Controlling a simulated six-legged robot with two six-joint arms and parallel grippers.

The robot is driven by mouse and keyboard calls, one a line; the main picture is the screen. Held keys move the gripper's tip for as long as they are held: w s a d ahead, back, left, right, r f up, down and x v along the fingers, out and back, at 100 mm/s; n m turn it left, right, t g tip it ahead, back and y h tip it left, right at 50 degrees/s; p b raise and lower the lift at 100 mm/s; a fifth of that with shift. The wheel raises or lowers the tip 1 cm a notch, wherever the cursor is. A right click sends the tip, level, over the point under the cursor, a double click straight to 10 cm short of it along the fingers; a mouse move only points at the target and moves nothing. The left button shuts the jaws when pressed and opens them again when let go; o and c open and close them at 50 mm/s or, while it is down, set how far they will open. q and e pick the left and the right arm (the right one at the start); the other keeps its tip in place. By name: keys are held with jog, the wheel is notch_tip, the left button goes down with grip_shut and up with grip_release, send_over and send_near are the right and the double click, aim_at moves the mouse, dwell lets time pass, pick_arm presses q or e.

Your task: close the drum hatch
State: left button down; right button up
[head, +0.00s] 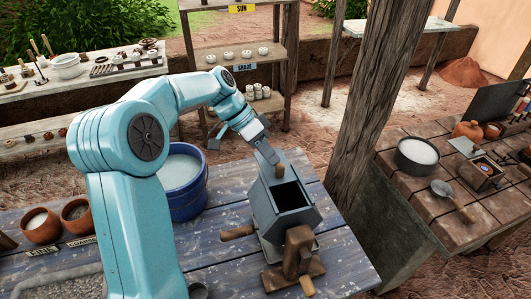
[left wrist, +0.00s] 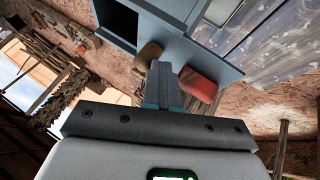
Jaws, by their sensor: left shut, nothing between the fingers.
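The grey-blue drum (head: 287,222) sits in a brown wooden stand at the front of the blue plank table. Its top opening (head: 288,195) is dark and uncovered, so the hatch stands open. The raised grey hatch panel (head: 296,166) is at the far side of the opening, with a small wooden knob (head: 279,170) close by. My left gripper (head: 270,157) is shut and empty, right at this knob; I cannot tell if they touch. In the left wrist view the shut fingers (left wrist: 164,85) point at the drum (left wrist: 172,20), beside the knob (left wrist: 149,54).
A wooden handle (head: 238,233) sticks out on the drum's left. A blue bucket (head: 187,203) and clay pots (head: 41,226) stand further left. A wooden post (head: 366,100) rises behind right. The right-hand table (head: 425,210) holds a pot and ladle.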

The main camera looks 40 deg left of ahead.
pick_arm(q)
jog(key=s+d+b, duration=0.1)
jog(key=d, duration=0.1)
jog(key=s+d+b, duration=0.1)
jog(key=d, duration=0.1)
jog(key=s+d+b, duration=0.1)
jog(key=s+d, duration=0.1)
jog(key=d, duration=0.1)
jog(key=shift+f+b, duration=0.1)
jog(key=shift+b, duration=0.3)
pick_arm(e)
notch_tip(320, 180, down, 6)
jog(key=shift+a+r, duration=0.1)
jog(key=shift+r, duration=0.15)
pick_arm(q)
notch_tip(320, 180, up, 13)
jog(key=p, duration=0.1)
send_over(280, 179)
jog(key=s+a, duration=0.7)
jog(key=shift+s+d, duration=0.15)
jog(key=shift+d, duration=0.15)
pick_arm(e)
jog(key=shift+r, duration=0.5)
pick_arm(q)
jog(key=shift+s+d, duration=0.1)
jog(key=shift+s, duration=0.05)
pick_arm(e)
jog(key=shift+s, duration=0.1)
